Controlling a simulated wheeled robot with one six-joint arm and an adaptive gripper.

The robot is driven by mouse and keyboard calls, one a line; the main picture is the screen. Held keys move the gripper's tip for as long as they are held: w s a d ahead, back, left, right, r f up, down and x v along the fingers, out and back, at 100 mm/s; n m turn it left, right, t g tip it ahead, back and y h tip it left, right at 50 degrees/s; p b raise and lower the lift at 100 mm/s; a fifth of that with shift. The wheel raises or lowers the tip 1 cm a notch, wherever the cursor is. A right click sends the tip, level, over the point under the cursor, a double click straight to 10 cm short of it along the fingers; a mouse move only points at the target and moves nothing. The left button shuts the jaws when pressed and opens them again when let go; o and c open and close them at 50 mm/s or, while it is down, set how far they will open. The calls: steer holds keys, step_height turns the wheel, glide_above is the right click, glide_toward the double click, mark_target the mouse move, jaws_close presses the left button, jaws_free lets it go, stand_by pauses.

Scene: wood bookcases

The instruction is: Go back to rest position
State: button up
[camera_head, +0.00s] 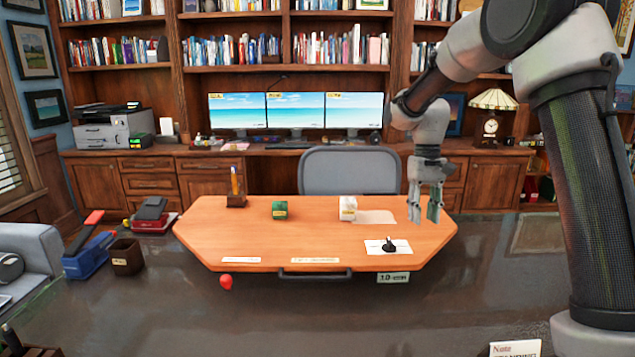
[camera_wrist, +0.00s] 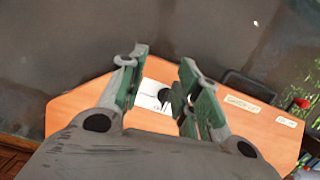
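My gripper (camera_head: 424,216) hangs pointing down above the right part of the wooden desk (camera_head: 225,228), its green-padded fingers apart. In the wrist view my gripper (camera_wrist: 162,68) is open, with nothing held between the fingers. A white sheet with a small black object (camera_head: 389,245) lies on the desk below and to the left of it in the head view. In the wrist view the black object (camera_wrist: 165,96) shows in the gap between the fingers, well below them. My arm reaches in from the right side of the head view.
A white box (camera_head: 348,208), a green cube (camera_head: 280,210) and a pencil holder (camera_head: 236,200) stand on the desk. A grey chair (camera_head: 348,171) is behind it.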

steer(key=s+d+r+t, duration=0.2)
steer(key=s+d+r, duration=0.1)
steer(key=s, duration=0.7)
steer(key=s+d+r+t, duration=0.2)
steer(key=s+d+r, duration=0.1)
steer(key=s, duration=0.7)
steer(key=s+d+r+m+t, duration=0.1)
steer(key=s+d+r+t, duration=0.1)
steer(key=s, duration=0.7)
steer(key=shift+s+d+r+t, duration=0.3)
steer(key=shift+s+d+r, duration=0.1)
steer(key=shift+d+r, duration=0.25)
